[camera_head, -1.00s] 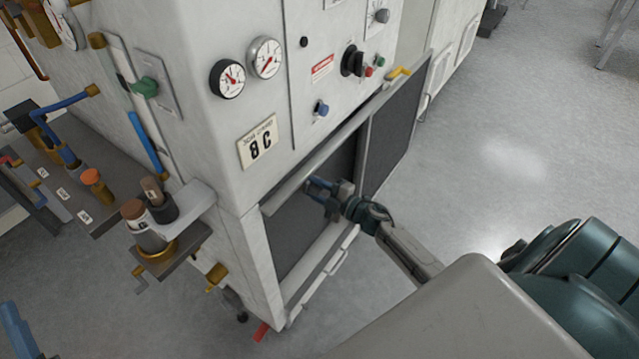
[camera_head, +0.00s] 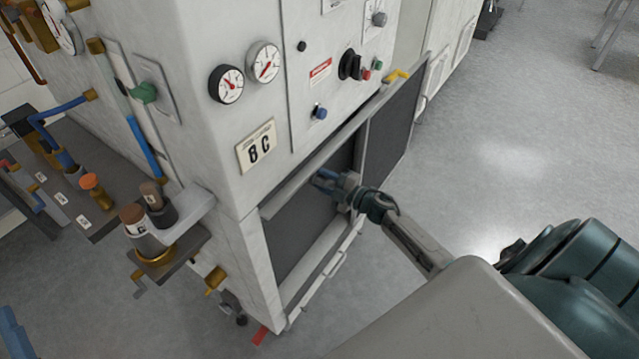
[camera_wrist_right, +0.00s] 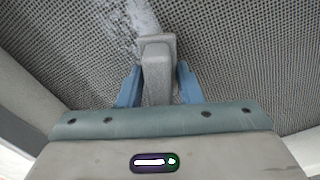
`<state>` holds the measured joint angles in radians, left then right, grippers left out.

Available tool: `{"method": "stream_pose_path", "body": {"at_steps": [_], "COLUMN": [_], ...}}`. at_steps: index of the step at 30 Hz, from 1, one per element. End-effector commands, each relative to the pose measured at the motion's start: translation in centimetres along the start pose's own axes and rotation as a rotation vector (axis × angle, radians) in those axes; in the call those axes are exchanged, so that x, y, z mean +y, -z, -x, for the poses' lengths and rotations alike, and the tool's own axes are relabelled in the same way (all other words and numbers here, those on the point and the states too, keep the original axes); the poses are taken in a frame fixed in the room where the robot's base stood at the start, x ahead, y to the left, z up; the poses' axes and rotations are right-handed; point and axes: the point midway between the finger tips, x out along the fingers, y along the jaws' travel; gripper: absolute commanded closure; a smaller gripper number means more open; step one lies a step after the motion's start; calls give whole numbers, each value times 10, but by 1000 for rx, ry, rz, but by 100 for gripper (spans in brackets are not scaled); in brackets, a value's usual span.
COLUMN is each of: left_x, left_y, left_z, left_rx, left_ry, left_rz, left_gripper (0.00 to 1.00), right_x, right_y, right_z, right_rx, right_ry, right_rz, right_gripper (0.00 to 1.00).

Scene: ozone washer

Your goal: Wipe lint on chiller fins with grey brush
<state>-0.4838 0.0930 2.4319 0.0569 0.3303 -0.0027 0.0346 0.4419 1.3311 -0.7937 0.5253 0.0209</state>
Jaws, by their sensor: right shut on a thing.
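The chiller fins form a dark mesh panel (camera_head: 295,235) in the side of the white machine. In the right wrist view the fin mesh (camera_wrist_right: 240,60) fills the background, with a pale strip of lint (camera_wrist_right: 118,22) at the top, left of centre. My right gripper (camera_head: 328,181) is at the upper part of the panel. In the right wrist view its blue fingers (camera_wrist_right: 158,85) are shut on the grey brush (camera_wrist_right: 157,62). The brush head is close to the mesh near the lint's lower end; I cannot tell whether it touches.
The white machine (camera_head: 215,140) carries gauges, knobs and an "8C" label above the panel. An open dark-faced door (camera_head: 395,125) stands right of the opening. A shelf with two brown-topped bottles (camera_head: 135,215) juts out at left.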

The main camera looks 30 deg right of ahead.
Motion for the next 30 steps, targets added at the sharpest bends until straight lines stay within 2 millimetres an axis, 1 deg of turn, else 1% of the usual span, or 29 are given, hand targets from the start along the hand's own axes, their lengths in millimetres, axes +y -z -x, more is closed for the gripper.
{"method": "stream_pose_path", "body": {"at_steps": [9, 17, 25, 30], "left_x": [0, 0, 1, 1], "left_y": [-8, -10, -18, -19], "left_z": [7, 9, 15, 16], "left_rx": [0, 0, 0, 0], "left_ry": [0, 0, 0, 0], "left_rz": [0, 0, 0, 0], "left_gripper": [46, 46, 46, 46], "right_x": [10, 13, 22, 25], "right_y": [-26, -34, -55, -62], "right_z": [-2, -3, -1, -1], "right_rx": [0, 0, 0, 0], "right_ry": [0, -1, -1, 0], "right_rz": [1, 0, 1, 0], "right_gripper": [91, 91, 91, 91]}}
